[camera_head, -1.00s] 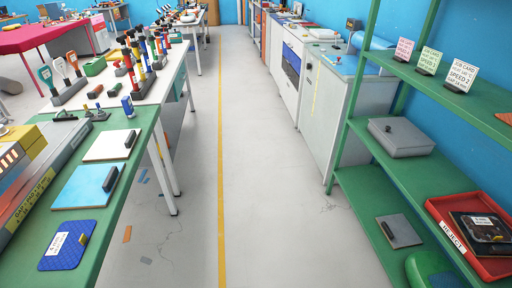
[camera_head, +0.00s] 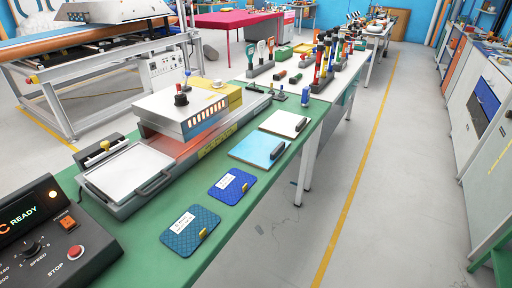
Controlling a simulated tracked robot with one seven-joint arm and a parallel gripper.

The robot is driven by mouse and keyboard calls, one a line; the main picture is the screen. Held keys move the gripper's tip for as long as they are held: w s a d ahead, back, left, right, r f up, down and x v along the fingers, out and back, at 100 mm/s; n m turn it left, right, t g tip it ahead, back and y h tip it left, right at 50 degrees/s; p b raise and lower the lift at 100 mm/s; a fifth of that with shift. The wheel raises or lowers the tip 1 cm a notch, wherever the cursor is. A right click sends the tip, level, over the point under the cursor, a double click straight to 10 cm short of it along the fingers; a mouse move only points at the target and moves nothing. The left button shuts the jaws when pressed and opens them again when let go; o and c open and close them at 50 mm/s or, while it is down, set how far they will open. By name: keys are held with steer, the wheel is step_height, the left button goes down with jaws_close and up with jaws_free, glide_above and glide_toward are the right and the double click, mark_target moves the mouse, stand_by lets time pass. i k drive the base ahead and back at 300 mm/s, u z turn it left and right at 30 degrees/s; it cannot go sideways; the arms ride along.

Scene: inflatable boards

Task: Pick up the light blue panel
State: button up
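The light blue panel (camera_head: 254,148) lies flat on the green-topped bench (camera_head: 226,222), towards its right edge. A dark block-shaped handle (camera_head: 277,151) sits on the panel's right side. A white panel (camera_head: 280,122) with a similar dark handle lies just beyond it. A blue textured pad (camera_head: 231,186) with a white label lies nearer, and a darker teal-blue pad (camera_head: 189,231) lies nearer still. My gripper is not in view.
A machine with a grey tray (camera_head: 128,172) and a control box with a STOP button (camera_head: 74,252) stand along the bench's left side. Tools in racks (camera_head: 322,58) stand further back. The grey floor (camera_head: 400,190) right of the bench is clear.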

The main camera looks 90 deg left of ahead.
mark_target(260, 149)
steer(key=u, duration=0.55)
steer(key=i, duration=0.75)
steer(key=u, duration=2.75)
steer(key=i, duration=0.55)
steer(key=z, duration=0.05)
steer(key=k, duration=0.5)
